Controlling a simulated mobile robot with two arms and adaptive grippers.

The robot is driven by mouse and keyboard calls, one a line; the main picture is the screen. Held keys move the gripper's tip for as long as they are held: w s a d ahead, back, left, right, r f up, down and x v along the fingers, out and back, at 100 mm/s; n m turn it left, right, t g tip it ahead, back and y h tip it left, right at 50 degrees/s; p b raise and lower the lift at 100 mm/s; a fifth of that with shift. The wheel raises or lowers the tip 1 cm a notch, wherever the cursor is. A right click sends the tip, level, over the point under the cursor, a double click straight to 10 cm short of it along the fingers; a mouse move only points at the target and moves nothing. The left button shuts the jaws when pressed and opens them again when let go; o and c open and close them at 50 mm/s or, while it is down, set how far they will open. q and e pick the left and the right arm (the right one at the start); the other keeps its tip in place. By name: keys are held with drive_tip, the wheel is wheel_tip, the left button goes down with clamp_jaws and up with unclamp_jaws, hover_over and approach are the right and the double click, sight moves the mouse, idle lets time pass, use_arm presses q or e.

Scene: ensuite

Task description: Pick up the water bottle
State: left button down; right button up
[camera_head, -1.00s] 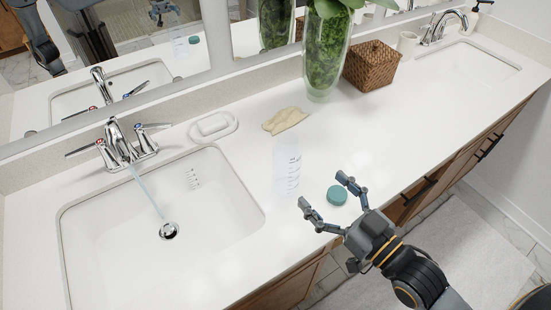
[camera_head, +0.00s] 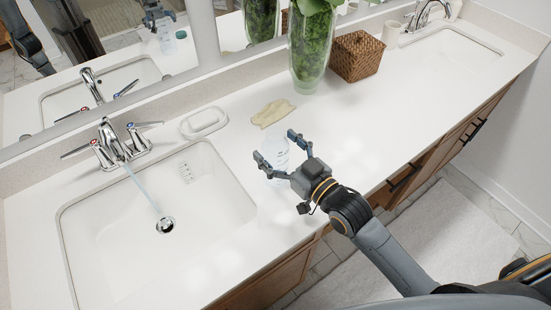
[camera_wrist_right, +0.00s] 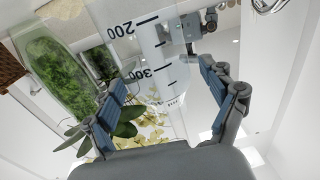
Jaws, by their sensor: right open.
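The water bottle (camera_head: 280,153) is clear and has dark measuring marks. It is on the white counter, right of the near sink. My right gripper (camera_head: 275,146) is open, its two fingers reaching to either side of the bottle in the head view. In the right wrist view the bottle (camera_wrist_right: 150,55) shows between the open fingers (camera_wrist_right: 165,92), its marks upside down, with no visible grip on it. The gripper hides part of the bottle in the head view. My left gripper is not in view.
A running tap (camera_head: 120,145) stands over the near sink (camera_head: 110,240). A soap dish (camera_head: 204,122), a tan cloth (camera_head: 272,113), a tall green-filled vase (camera_head: 309,55) and a woven basket (camera_head: 356,57) stand behind. A mirror (camera_head: 110,45) runs along the back.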

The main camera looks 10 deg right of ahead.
drive_tip(key=shift+w+a, duration=0.2)
drive_tip(key=shift+w, duration=0.1)
drive_tip(key=shift+s, duration=0.1)
drive_tip(key=shift+c, duration=0.6)
drive_tip(key=c, duration=1.4)
drive_tip(key=shift+c, duration=0.6)
drive_tip(key=shift+r, duration=0.15)
